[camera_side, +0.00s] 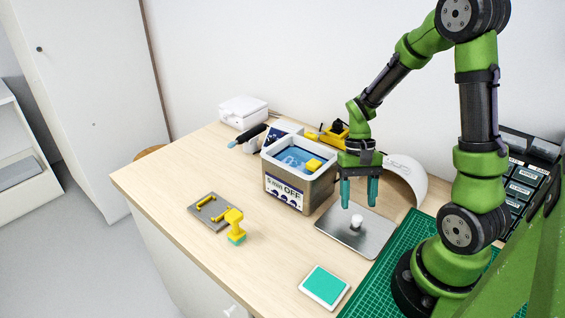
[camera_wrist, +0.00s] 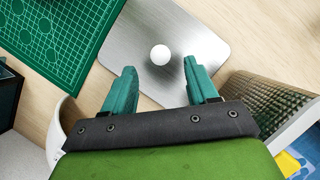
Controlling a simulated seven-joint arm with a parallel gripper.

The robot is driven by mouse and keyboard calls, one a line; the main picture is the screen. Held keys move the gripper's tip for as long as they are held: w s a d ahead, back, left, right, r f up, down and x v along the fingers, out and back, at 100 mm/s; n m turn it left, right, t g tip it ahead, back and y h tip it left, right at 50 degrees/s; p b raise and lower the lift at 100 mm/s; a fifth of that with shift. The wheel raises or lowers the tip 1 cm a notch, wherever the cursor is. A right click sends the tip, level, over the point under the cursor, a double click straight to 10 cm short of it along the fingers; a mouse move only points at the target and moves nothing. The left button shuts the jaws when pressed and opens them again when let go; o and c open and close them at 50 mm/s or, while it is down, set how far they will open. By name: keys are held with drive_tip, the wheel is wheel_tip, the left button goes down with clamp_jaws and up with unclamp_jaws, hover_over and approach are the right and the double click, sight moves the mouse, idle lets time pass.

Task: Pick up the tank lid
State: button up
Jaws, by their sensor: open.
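The tank lid (camera_side: 336,236) is a flat metal plate with a round white knob (camera_side: 357,221) in its middle. It lies on the table in front of the tank. In the wrist view the lid (camera_wrist: 215,75) and its knob (camera_wrist: 160,54) show at the top centre. My gripper (camera_side: 359,203) is open and empty, pointing down above the lid, with its teal fingers apart. In the wrist view the knob appears between and slightly beyond the fingertips (camera_wrist: 159,65). The tank (camera_side: 300,192) stands open, holding blue liquid, with a yellow piece at its right corner.
A green cutting mat (camera_side: 385,285) lies right of the lid. A white curved piece (camera_side: 406,178) stands behind it. The table's front left is clear.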

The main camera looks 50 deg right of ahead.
sight(358, 217)
drive_tip(key=x, duration=0.4)
drive_tip(key=shift+s+a, duration=0.1)
drive_tip(key=shift+a, duration=0.1)
clamp_jaws()
